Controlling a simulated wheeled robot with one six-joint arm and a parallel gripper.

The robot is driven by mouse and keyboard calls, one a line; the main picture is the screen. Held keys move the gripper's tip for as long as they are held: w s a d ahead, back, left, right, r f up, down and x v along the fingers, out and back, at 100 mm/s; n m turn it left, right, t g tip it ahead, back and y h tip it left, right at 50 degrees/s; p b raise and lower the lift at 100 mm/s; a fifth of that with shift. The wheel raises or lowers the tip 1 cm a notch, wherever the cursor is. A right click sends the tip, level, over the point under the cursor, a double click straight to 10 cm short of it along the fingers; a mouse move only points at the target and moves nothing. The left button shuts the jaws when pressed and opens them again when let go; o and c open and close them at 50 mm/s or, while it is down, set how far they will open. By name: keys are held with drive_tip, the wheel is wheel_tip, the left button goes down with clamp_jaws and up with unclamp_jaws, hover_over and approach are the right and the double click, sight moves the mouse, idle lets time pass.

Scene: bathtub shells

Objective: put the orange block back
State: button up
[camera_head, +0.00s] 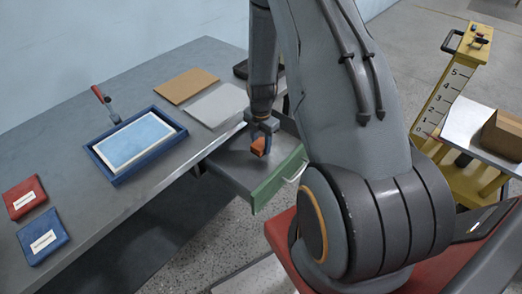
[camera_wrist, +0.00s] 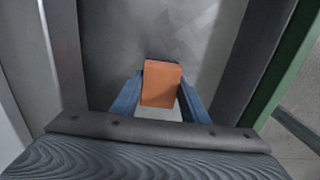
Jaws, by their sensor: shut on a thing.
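The orange block (camera_head: 259,146) is in my gripper (camera_head: 262,134) in the head view, over the open drawer (camera_head: 228,166) with the green front. In the wrist view the orange block (camera_wrist: 161,84) sits between the two blue fingers of my gripper (camera_wrist: 160,92), which are shut on it. The grey inside of the drawer (camera_wrist: 105,40) lies beneath and around it. I cannot tell whether the block touches the drawer floor. No other thing shows inside the drawer.
The grey bench (camera_head: 75,115) holds a blue tray (camera_head: 112,172) with a light blue pad, a red-handled tool (camera_head: 103,100), a brown sheet (camera_head: 186,86), a pale sheet (camera_head: 217,105), and red (camera_head: 25,197) and blue (camera_head: 42,237) packets. A yellow stand (camera_head: 440,105) is at right.

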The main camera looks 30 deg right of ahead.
drive_tip(key=shift+f+p, duration=0.45)
drive_tip(key=shift+f, duration=1.55)
drive_tip(key=shift+f, duration=0.15)
drive_tip(key=o, duration=1)
